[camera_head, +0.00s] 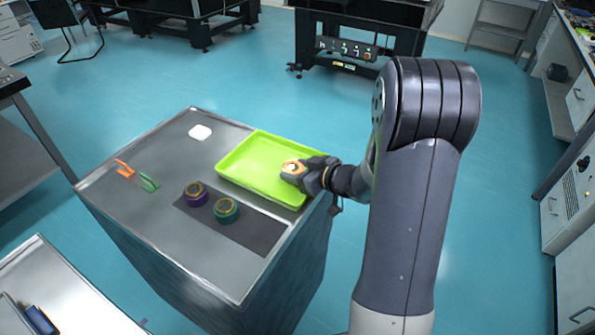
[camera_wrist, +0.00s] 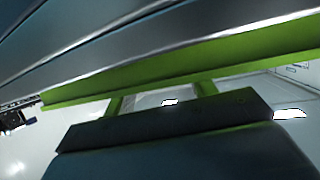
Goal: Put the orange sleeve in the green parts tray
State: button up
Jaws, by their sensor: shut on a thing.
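The green parts tray (camera_head: 237,172) lies on the grey cabinet top in the head view, at its right side. My gripper (camera_head: 293,169) reaches in from the right and is over the right part of the tray. I cannot tell whether the sleeve touches the tray floor.
Orange (camera_head: 125,169) and green (camera_head: 148,183) clip-like pieces and a white piece (camera_head: 200,132) lie farther left.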

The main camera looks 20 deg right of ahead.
jog(key=shift+f, duration=0.2)
jog(key=o, duration=1.1)
jog(key=shift+r, duration=0.1)
jog(key=shift+r, duration=0.25)
jog(key=p+v, duration=0.1)
jog(key=v, duration=1.1)
jog(key=shift+f, duration=0.15)
jog(key=shift+w, duration=0.1)
